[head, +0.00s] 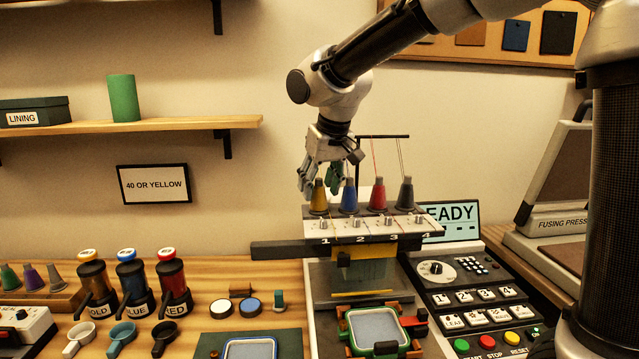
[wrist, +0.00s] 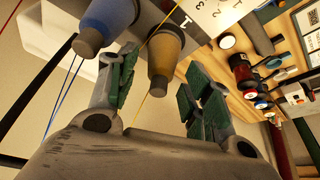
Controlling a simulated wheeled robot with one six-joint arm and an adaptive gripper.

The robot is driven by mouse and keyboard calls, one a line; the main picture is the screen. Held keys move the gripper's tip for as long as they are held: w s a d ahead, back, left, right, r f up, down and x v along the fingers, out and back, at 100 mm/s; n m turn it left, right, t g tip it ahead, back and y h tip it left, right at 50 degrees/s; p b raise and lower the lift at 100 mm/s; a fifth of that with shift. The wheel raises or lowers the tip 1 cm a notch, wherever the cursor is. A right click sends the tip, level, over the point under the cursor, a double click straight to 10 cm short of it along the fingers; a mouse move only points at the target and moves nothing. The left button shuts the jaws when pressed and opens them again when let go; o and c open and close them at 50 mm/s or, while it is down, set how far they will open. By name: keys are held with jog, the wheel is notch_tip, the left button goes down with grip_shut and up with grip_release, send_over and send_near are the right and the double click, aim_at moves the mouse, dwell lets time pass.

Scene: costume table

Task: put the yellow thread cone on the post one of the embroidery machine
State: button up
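The yellow thread cone (head: 319,197) stands upright at the position marked 1 on the thread rack of the embroidery machine (head: 375,229). Post one is hidden by the cone. My gripper (head: 320,184) is just above the cone, pointing down. In the wrist view my gripper (wrist: 160,78) is open, with green-padded fingers apart on either side of the yellow cone's narrow top (wrist: 160,84). I see no clear contact between the pads and the cone. A yellow thread runs from the cone.
The blue cone (head: 349,197) stands close beside the yellow one, then a red cone (head: 377,196) and a dark grey cone (head: 405,195). A thread stand (head: 383,137) rises behind them. The machine's screen (head: 448,220) reads READY. A sign (head: 153,184) reads "40 OR YELLOW".

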jog(key=shift+r, duration=0.25)
jog(key=v, duration=1.2)
jog(key=s+d+f+m, duration=0.1)
jog(key=s+d+f, duration=0.15)
jog(key=d, duration=0.55)
jog(key=s+d+f+m, duration=0.1)
jog(key=s+d, duration=0.3)
jog(key=d, duration=0.4)
jog(key=s+d+f+m+h, duration=0.1)
jog(key=s+d+f, duration=0.4)
jog(key=s, duration=0.3)
jog(key=s+d+f+m, duration=0.1)
jog(key=s+d+f, duration=0.4)
jog(key=s+d, duration=0.1)
jog(key=shift+s+d+f+m+h, duration=0.3)
jog(key=shift+s+d+h, duration=0.1)
jog(key=shift+s, duration=0.5)
